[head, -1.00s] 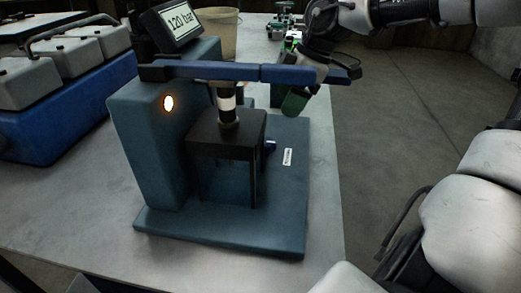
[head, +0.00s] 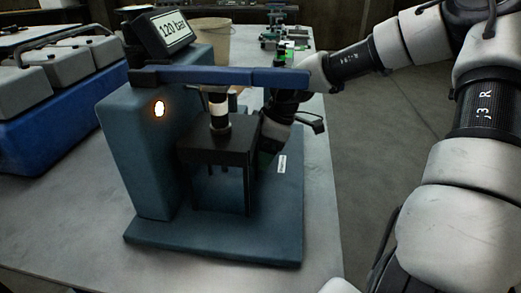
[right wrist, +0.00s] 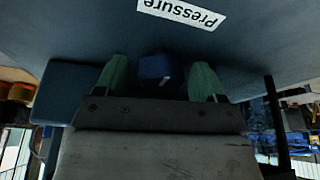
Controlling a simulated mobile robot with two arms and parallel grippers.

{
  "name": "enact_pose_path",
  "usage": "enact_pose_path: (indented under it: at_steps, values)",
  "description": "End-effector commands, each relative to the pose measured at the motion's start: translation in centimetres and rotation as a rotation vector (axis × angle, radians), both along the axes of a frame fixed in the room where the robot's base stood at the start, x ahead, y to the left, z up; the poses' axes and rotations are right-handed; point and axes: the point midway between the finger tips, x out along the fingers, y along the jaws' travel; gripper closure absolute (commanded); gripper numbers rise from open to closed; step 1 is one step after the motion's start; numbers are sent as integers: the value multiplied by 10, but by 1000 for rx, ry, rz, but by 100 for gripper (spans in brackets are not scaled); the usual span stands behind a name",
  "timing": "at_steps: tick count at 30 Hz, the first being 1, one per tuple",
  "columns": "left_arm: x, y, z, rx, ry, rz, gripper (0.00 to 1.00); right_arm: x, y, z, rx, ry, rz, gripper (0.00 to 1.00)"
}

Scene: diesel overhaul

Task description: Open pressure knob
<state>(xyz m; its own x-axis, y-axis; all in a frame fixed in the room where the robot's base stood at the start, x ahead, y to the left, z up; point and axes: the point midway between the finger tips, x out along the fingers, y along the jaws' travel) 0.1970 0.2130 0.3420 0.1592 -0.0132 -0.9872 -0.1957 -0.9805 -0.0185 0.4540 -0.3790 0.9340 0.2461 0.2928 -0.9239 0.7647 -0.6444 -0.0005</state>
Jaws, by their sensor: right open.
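The blue pressure knob (right wrist: 153,67) shows in the right wrist view between the two green fingers of my right gripper (right wrist: 157,75). The fingers are open, one on each side of it; I cannot tell whether either touches it. A white "Pressure" label (right wrist: 180,12) lies just beyond and also shows in the head view (head: 282,165). In the head view, my right gripper (head: 266,158) is low beside the black block of the blue-grey test stand (head: 145,150), which hides the knob. My left gripper is not in view.
A blue lever bar (head: 220,76) runs across the stand above my right wrist. A black block (head: 218,140) stands on the base plate. A blue case with grey lids (head: 50,95) is at left, and a beige bucket (head: 209,42) stands behind.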

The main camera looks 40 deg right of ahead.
Motion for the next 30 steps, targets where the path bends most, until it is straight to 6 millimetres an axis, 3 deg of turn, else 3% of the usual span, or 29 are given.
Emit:
enact_pose_path:
  at_steps: [5, 15, 23, 30]
  values:
    - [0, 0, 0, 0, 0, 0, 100, 0, 0, 0, 0, 0, 0, 31]
    - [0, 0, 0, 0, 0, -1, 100, 0, 0, 1, 0, 0, 0, 79]
    - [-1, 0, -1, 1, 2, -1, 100, 0, 0, 0, 0, -1, 38, 79]
    - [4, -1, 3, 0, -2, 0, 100, 1, 0, 0, 1, -1, 171, 79]
